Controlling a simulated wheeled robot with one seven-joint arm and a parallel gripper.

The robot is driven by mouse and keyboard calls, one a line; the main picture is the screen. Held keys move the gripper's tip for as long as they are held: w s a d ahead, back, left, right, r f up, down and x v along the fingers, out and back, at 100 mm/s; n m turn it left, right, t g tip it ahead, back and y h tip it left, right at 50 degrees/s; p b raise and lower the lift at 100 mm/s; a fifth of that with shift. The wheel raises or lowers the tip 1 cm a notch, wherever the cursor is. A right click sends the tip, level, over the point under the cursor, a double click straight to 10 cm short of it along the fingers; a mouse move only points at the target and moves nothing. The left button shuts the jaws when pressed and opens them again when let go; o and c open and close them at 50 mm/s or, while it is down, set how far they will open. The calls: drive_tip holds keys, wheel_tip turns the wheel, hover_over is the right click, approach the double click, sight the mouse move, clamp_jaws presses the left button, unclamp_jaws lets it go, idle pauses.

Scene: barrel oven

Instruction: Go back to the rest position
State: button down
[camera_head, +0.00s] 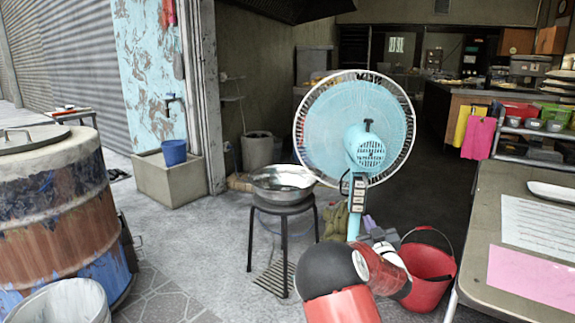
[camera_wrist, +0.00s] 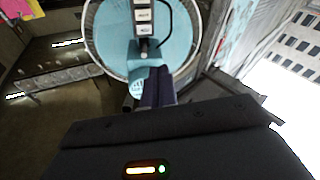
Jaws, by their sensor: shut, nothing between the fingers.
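My gripper (camera_head: 369,222) is in the lower middle of the head view, in front of the fan's stand and above the floor. My folded red and black arm partly hides it. In the wrist view my gripper (camera_wrist: 158,72) points at the turquoise fan (camera_wrist: 143,40), with its dark fingers together and nothing between them. The same fan (camera_head: 357,122) stands upright in the head view, its round guard above my gripper. I cannot tell whether the fingers touch the stand.
A barrel oven (camera_head: 60,205) with a lid stands at the left. A metal bowl (camera_head: 282,180) sits on a black stool (camera_head: 284,209). A red bucket (camera_head: 432,275) stands close to my arm, beside the table (camera_head: 488,240) at the right. Open paved floor (camera_head: 195,240) lies between oven and stool.

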drive_tip(key=s+d+r+m+g+h, duration=0.3)
drive_tip(key=s+d+m+g+h, duration=0.3)
drive_tip(key=s, duration=0.3)
drive_tip(key=s+a+g+y, duration=0.1)
drive_tip(key=s+a+g, duration=0.2)
drive_tip(key=s, duration=0.9)
drive_tip(key=s+a+n+g+y, duration=0.1)
drive_tip(key=s+a, duration=0.5)
drive_tip(key=s, duration=0.7)
drive_tip(key=s+a+n+g+y, duration=0.1)
drive_tip(key=s+a+g, duration=0.3)
drive_tip(key=s, duration=0.8)
drive_tip(key=shift+s+a+g+y, duration=0.3)
drive_tip(key=shift+a+y, duration=0.3)
drive_tip(key=shift+a, duration=0.15)
drive_tip(key=shift+w+r, duration=0.1)
